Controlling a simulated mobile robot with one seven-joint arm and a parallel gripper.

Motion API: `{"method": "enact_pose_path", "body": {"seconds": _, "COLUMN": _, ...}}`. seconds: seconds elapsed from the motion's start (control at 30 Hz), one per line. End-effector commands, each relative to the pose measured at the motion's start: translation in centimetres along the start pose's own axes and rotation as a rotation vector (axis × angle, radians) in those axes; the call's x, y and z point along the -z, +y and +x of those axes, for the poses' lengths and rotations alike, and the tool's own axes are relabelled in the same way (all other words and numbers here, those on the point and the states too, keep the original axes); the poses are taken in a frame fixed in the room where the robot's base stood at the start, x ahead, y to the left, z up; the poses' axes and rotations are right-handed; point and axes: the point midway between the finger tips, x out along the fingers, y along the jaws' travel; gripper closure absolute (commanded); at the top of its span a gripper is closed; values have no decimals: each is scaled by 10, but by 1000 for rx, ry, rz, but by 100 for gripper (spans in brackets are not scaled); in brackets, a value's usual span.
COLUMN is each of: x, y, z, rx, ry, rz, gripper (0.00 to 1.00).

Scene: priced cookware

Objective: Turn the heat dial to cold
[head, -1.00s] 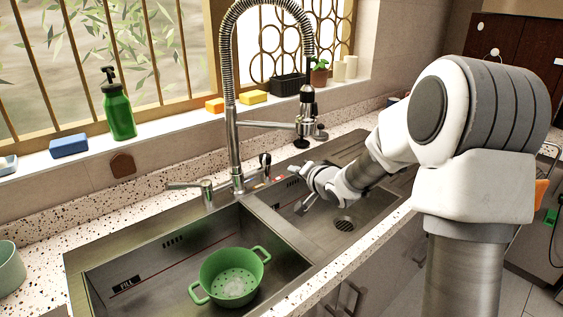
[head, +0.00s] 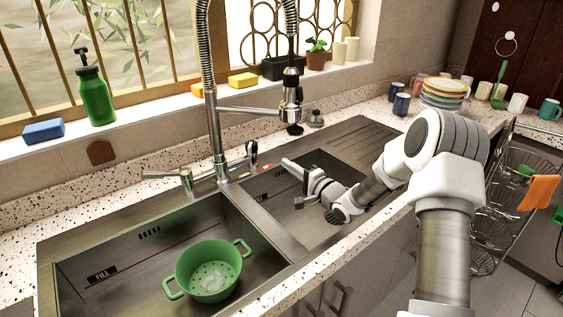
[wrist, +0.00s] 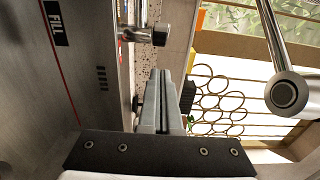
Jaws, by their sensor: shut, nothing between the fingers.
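A chrome faucet (head: 213,110) stands behind the double steel sink. A small upright lever with a dark top (head: 252,152) sits right of its base, beside a small red mark (head: 268,166); this may be the heat dial, but its setting is too small to read. A chrome side handle (head: 165,174) points left from the faucet base. My gripper (head: 286,163) is shut and empty above the right basin, fingers pointing left toward the small lever, apart from it. The wrist view shows the closed fingers (wrist: 160,75) below a chrome cylinder-ended fitting (wrist: 158,36).
A green colander (head: 210,270) sits in the left basin. The hanging spray head (head: 293,95) is above and behind my gripper; a round-ended chrome tube (wrist: 287,94) shows at right in the wrist view. Stacked plates (head: 445,95) and mugs stand on the right counter.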

Motion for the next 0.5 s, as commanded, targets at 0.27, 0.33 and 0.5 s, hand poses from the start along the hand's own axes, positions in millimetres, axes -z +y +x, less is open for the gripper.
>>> {"method": "enact_pose_path", "body": {"seconds": 0.27, "x": -1, "y": 1, "z": 54, "rx": 0, "ry": -2, "rz": -3, "gripper": 100}}
{"method": "enact_pose_path", "body": {"seconds": 0.33, "x": -1, "y": 0, "z": 67, "rx": 1, "ry": -1, "rz": -3, "gripper": 100}}
{"method": "enact_pose_path", "body": {"seconds": 0.5, "x": -8, "y": 0, "z": 92, "rx": -1, "ry": -4, "rz": -3, "gripper": 100}}
